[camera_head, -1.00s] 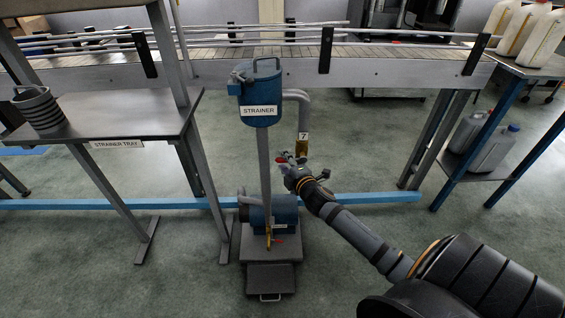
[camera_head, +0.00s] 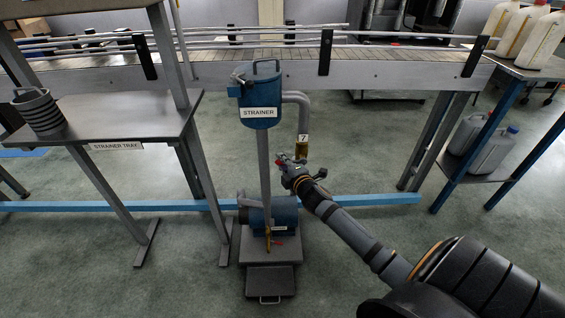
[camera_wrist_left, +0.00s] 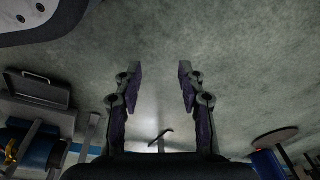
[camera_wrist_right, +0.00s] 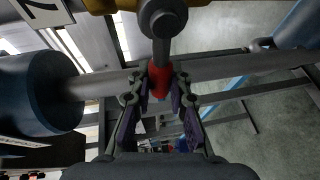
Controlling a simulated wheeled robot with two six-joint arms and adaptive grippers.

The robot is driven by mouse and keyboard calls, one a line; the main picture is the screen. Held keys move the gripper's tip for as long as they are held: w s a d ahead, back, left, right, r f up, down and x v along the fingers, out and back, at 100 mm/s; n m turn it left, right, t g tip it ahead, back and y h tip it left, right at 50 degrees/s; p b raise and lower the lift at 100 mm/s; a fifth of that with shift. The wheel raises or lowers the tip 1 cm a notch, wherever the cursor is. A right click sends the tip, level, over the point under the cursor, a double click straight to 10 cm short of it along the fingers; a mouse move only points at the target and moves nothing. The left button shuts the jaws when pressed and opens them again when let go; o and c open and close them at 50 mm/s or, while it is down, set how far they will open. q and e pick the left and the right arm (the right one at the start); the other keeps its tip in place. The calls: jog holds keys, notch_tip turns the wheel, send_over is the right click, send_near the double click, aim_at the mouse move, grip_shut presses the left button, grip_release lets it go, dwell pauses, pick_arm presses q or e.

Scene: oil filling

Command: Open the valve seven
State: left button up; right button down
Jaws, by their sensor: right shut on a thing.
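Valve seven has a brass body (camera_head: 301,149) below a white label "7" (camera_head: 303,138) on the grey pipe beside the blue strainer (camera_head: 260,98). Its red handle (camera_wrist_right: 160,82) shows in the right wrist view, between the fingertips. My right gripper (camera_head: 283,162) is at the valve; in the right wrist view its fingers (camera_wrist_right: 159,88) are shut on the red handle. The fingers partly hide the handle there. My left gripper (camera_wrist_left: 157,72) is open and empty in the left wrist view, with floor in front of it; it is not in the head view.
A pump (camera_head: 284,212) stands on a grey base below the strainer. The strainer tray table (camera_head: 120,118) is at the left. A conveyor (camera_head: 400,72) runs behind. A shelf table with jugs (camera_head: 530,68) stands at the right. Open floor lies in front.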

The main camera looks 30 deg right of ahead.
jog(key=p, duration=0.2)
jog(key=shift+f+n+g+p, duration=0.15)
jog(key=shift+n+g+p, duration=0.15)
jog(key=shift+n, duration=0.1)
pick_arm(q)
jog(key=s+a+f+p, duration=0.1)
jog(key=s+f+p, duration=0.15)
jog(key=s, duration=0.45)
jog(key=s+a+f+p, duration=0.1)
jog(key=s+p, duration=0.3)
jog(key=s, duration=0.4)
jog(key=shift+d+r+p, duration=0.1)
jog(key=shift+r+p, duration=1.95)
jog(key=shift+p, duration=0.3)
pick_arm(e)
jog(key=s+d+f+n+g+h, duration=0.3)
jog(key=d+f+n+g+h, duration=0.2)
jog(key=n, duration=0.6)
jog(key=shift+s+d+f+h, duration=0.3)
jog(key=shift+d+f+h, duration=0.2)
jog(key=shift+f+h, duration=0.3)
jog(key=shift+d+r, duration=0.1)
jog(key=c, duration=1.2)
grip_release()
pick_arm(q)
jog(key=shift+s, duration=0.1)
